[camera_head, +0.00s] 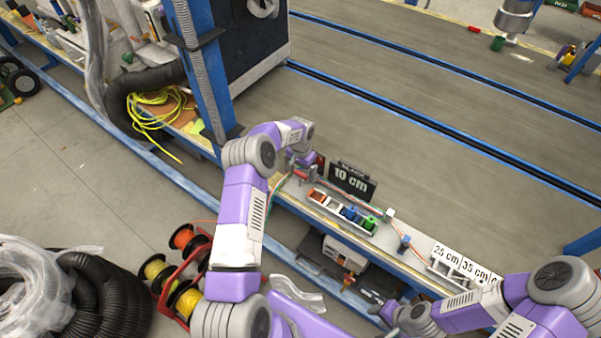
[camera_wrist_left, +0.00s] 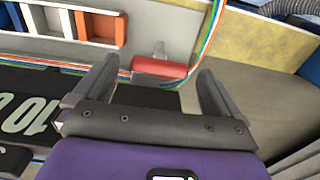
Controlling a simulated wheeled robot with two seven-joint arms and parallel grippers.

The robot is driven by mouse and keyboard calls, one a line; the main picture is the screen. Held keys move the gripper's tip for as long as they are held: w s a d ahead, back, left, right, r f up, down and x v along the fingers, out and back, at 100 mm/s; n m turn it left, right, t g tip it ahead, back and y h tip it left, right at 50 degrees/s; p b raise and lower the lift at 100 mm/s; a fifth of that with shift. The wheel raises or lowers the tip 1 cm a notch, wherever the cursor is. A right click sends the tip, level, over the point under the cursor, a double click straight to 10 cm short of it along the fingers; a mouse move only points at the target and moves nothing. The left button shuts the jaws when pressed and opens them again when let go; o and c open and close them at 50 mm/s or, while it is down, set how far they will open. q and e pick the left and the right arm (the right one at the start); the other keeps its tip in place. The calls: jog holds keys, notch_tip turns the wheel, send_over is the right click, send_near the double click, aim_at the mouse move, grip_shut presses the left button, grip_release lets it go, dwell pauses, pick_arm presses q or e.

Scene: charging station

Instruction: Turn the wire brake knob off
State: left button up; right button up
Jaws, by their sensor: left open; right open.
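A red cylindrical piece (camera_wrist_left: 158,69), which I take to be the wire brake knob, is on the light-coloured bench in the left wrist view. A small pale metal part (camera_wrist_left: 160,48) adjoins it, and coloured wires run past it. My left gripper (camera_wrist_left: 157,72) is open, and the red piece shows between its fingertips; I cannot tell whether they touch. In the head view my left gripper (camera_head: 303,168) is over the bench beside the "10 cm" sign (camera_head: 352,182). My right gripper (camera_head: 385,312) is low in front of the bench, away from the knob, and is seen small.
A holder with orange, white, blue and green blocks (camera_head: 342,212) stands right of the left gripper. "25 cm" and "35 cm" signs (camera_head: 460,262) stand further right. A blue post (camera_head: 200,75) rises on the left. Wire spools (camera_head: 186,240) stand on the floor in front.

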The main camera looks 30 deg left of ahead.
pick_arm(q)
jog(key=shift+f, duration=0.4)
jog(key=c, duration=1.1)
jog(key=shift+o, duration=0.2)
